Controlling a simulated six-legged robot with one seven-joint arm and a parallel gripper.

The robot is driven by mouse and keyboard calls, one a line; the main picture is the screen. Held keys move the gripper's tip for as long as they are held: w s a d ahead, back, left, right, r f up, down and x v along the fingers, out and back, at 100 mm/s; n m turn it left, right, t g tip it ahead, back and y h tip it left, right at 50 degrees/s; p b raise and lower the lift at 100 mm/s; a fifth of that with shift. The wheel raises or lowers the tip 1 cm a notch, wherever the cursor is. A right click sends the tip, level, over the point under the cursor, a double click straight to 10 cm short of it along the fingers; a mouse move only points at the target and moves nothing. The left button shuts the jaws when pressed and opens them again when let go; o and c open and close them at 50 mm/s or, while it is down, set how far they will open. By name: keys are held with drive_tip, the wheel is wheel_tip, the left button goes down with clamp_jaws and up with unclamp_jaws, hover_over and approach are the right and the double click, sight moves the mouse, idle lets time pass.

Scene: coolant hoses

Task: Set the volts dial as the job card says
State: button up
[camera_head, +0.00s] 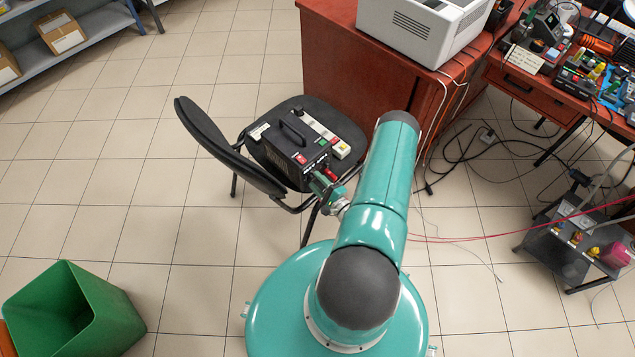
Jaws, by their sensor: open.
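A black box-shaped unit with a top handle (285,148) sits on the seat of a black chair. It looks like the power unit, but its front faces down-right and its dials are too small to tell apart. The volts dial cannot be picked out. My gripper (322,178) is open at the unit's front, close to a red part; whether it touches anything cannot be told. I cannot tell which is the job card.
The chair's backrest (228,150) rises left of the unit. A red cabinet (340,60) stands behind the chair. Cables cross the floor at right, near a low trolley (550,245). A green bin (100,310) is front left.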

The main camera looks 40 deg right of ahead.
drive_tip(key=shift+w, duration=0.15)
clamp_jaws()
drive_tip(key=shift+m, duration=0.3)
